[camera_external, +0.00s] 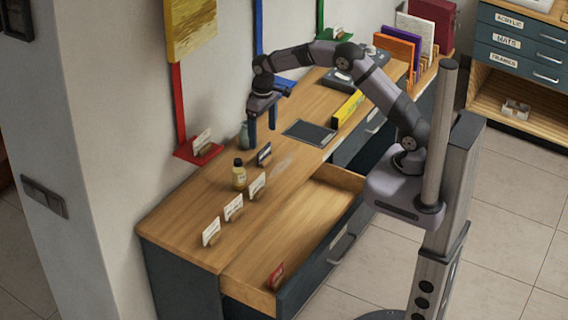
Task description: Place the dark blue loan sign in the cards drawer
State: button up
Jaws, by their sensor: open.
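A small dark blue sign (264,154) stands on the wooden counter, near a yellow bottle. My gripper (263,135) points down with its fingers apart and nothing visible between them. It appears a little above and behind the dark blue sign, but the exact gap cannot be told from this view. An open drawer (308,222) extends from the counter's front, below my gripper and to its right. A red sign (276,275) stands in its near end. The label on the drawer front is too small to read.
Several white signs in wooden holders, one of them here (233,207), stand along the counter. The yellow bottle (239,174) and a grey bottle (243,136) are close to the dark blue sign. A dark pad (309,133) lies to the right. Most of the drawer floor is clear.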

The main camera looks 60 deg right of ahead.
aim_at(264, 149)
jog(key=shift+s, duration=0.25)
jog(key=shift+f, duration=0.3)
jog(key=shift+a+f+p, duration=0.15)
jog(key=shift+f+p, duration=1.35)
jog(key=shift+f, duration=1.9)
jog(key=c, duration=1.2)
jog(key=shift+r, duration=0.1)
notch_tip(264, 149, up, 10)
jog(key=b, duration=0.2)
jog(key=shift+b, duration=0.35)
